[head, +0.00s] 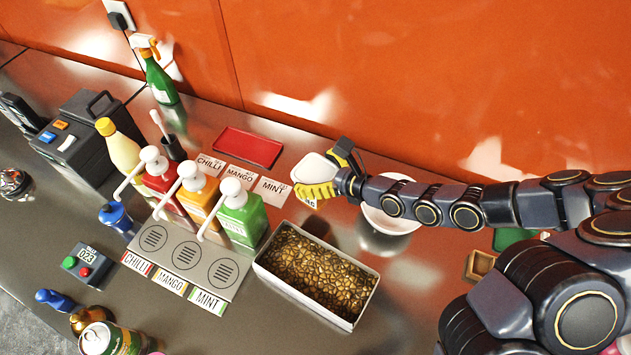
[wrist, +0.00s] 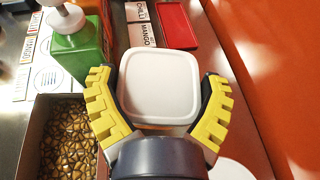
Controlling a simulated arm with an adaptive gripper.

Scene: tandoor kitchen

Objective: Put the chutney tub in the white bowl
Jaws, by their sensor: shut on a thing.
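The chutney tub (wrist: 160,84) is a white, rounded-square tub. My gripper (wrist: 161,100) has its two yellow-padded fingers on either side of it and is shut on it. In the head view the tub (head: 316,168) shows beside my gripper (head: 322,178), behind the metal tray and right of the card labels. It appears held above the counter, though its height is hard to tell. The white bowl (head: 388,219) is on the counter to the right, partly hidden under my arm. A piece of its rim shows at the bottom of the wrist view (wrist: 232,170).
A metal tray of brown pieces (head: 317,277) lies in front of my gripper. Pump bottles, the nearest a green mint one (head: 241,213), stand to the left. A red tray (head: 248,147) lies behind them. The orange wall (head: 400,80) rises behind the counter.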

